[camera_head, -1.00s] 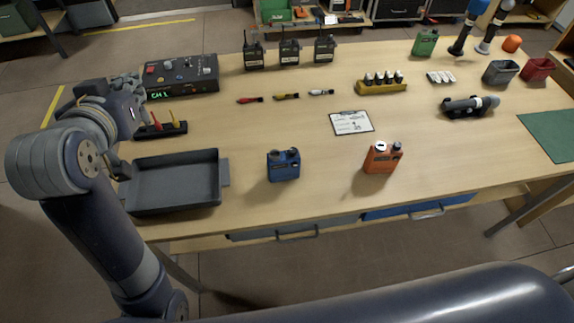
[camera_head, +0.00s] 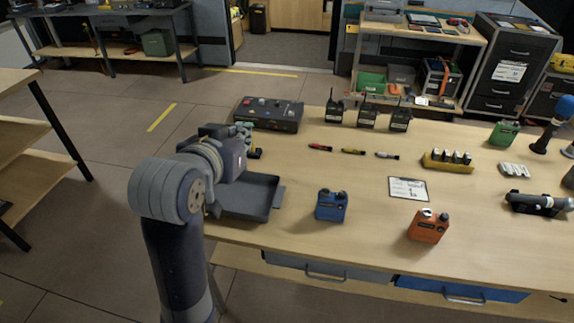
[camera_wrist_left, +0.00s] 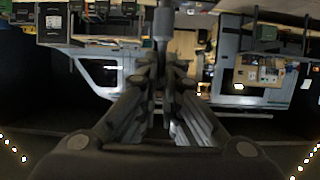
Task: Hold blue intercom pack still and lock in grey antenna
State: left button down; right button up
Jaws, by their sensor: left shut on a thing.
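The blue intercom pack (camera_head: 331,206) stands upright on the table, right of the dark tray, with nothing touching it. My left gripper (camera_head: 244,130) is above the left end of the table, behind the tray and away from the pack. In the left wrist view its fingers (camera_wrist_left: 160,75) are shut on a slim grey rod, which looks like the grey antenna (camera_wrist_left: 163,24). The antenna's lower part is hidden between the fingers. A dark antenna rack (camera_head: 256,153) is mostly hidden behind my left arm. My right gripper is out of view.
The dark tray (camera_head: 275,204) is partly behind my left arm. An orange pack (camera_head: 428,226) stands right of the blue one. Table around the blue pack is clear.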

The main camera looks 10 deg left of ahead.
pick_arm(q)
jog(key=w+d+f+n+y, duration=0.2)
jog(key=w+d+f, duration=0.3)
jog(key=d, duration=0.3)
jog(key=w+d+f+n+g+y, duration=0.1)
jog(key=w+d+f+n+y, duration=0.2)
jog(key=w+d+f, duration=0.2)
jog(key=w+d, duration=0.3)
jog(key=d, duration=0.1)
jog(key=shift+w+f+g+y, duration=0.25)
jog(key=shift+w+g+y, duration=0.05)
jog(key=shift+y, duration=0.1)
jog(key=shift+f, duration=0.15)
jog(key=shift+f, duration=1.6)
